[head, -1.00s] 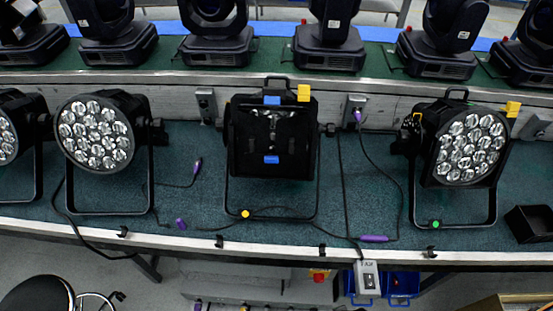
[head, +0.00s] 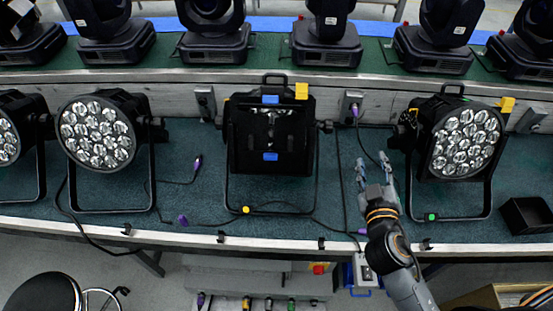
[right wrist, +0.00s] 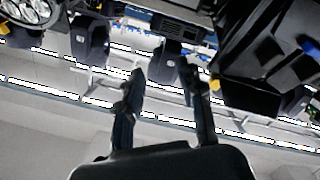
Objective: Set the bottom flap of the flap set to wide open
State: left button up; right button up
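The flap set (head: 243,135) sits on the front of the middle par can, black, with dark flaps covering most of the lamp face. A blue tab (head: 270,99) marks its top and another blue tab (head: 270,157) sits lower, on what looks like the bottom flap (head: 270,168). A narrow gap near the top shows a little of the lamp. My right gripper (head: 372,161) is open and empty, right of the flap set and apart from it. In the right wrist view, the open fingers (right wrist: 161,72) show beside a black body with a blue tab (right wrist: 311,46), probably the flap set.
The right one is close to my right gripper. A black cable runs between it and the flap set. A black bin (head: 526,216) sits far right. Moving-head lights (head: 216,46) line the back shelf.

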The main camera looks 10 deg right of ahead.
aim_at(272, 159)
jog(key=w+a+r+n+t+y, duration=0.3)
jog(key=a+r+n+y, duration=0.2)
jog(key=a+n+y, duration=0.45)
jog(key=s+a+f+n+g+y, duration=0.1)
jog(key=a+f+n+g+y, duration=0.25)
jog(key=f+n+g, duration=0.55)
jog(key=shift+m+t, duration=0.35)
jog(key=shift+t, duration=0.35)
jog(key=x, duration=0.9)
jog(key=p+x, duration=0.1)
jog(key=x, duration=0.3)
jog(key=shift+s+a+f, duration=0.1)
jog(key=shift+a+f, duration=0.2)
jog(key=shift+f, duration=0.1)
grip_shut()
